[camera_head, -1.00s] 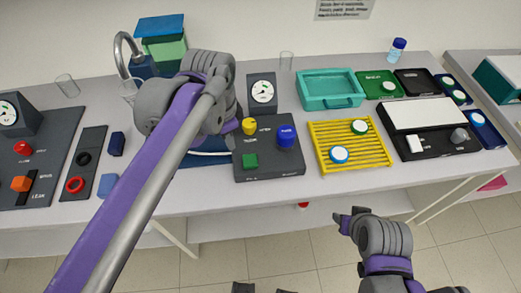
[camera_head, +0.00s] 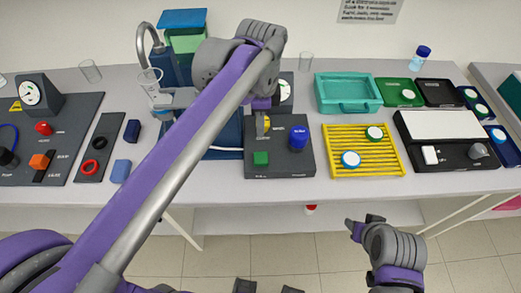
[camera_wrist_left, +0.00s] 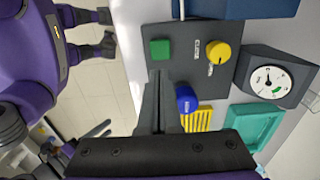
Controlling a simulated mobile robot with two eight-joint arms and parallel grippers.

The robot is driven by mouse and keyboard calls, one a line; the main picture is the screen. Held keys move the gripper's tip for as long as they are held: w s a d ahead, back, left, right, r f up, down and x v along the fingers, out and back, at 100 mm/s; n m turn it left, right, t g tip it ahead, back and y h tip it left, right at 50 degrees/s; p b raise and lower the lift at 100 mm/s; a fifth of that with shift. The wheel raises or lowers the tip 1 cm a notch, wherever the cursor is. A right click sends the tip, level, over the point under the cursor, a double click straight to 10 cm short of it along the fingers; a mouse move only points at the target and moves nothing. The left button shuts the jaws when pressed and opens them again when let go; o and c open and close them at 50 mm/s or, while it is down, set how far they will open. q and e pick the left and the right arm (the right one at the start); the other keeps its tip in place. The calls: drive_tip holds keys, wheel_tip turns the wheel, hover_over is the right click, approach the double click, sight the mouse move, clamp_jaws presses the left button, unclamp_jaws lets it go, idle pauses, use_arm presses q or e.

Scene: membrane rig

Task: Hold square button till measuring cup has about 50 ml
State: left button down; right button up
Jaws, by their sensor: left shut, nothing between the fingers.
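The green square button (camera_head: 261,158) sits at the front left of a dark control box; the left wrist view also shows it (camera_wrist_left: 160,49). A clear measuring cup (camera_head: 152,86) stands beneath the curved tap; its level is too small to read. My left gripper (camera_head: 263,124) hangs over the box behind the green button, partly covering the yellow knob. In the left wrist view its closed, empty fingers (camera_wrist_left: 158,78) point at the box, just short of the green button in the picture; contact cannot be told. My right gripper (camera_head: 360,224) is apart from everything, before the table, and looks open.
A blue knob (camera_head: 298,137) stands right of the green button, and a yellow knob (camera_wrist_left: 218,54) stands behind it. A dial gauge (camera_wrist_left: 268,80) is behind the box. A yellow rack (camera_head: 336,141) with two round lidded dishes is to the right.

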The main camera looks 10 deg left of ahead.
sight(261, 159)
use_arm(q)
wheel_tip(261, 159, down, 11)
use_arm(e)
drive_tip(key=shift+s+f, duration=0.15)
drive_tip(key=shift+f, duration=0.15)
use_arm(q)
drive_tip(key=shift+f+b, duration=0.65)
drive_tip(key=shift+f, duration=0.15)
drive_tip(key=shift+s+f, duration=0.15)
drive_tip(key=shift+f, duration=0.25)
drive_tip(key=shift+s+r, duration=0.15)
drive_tip(key=shift+s, duration=0.1)
drive_tip(key=shift+w, duration=0.15)
use_arm(e)
drive_tip(key=shift+s+f, duration=0.25)
drive_tip(key=shift+f, duration=0.25)
drive_tip(key=shift+s+f, duration=0.25)
drive_tip(key=shift+f, duration=0.2)
use_arm(q)
drive_tip(key=shift+d, duration=0.1)
idle(2.5)
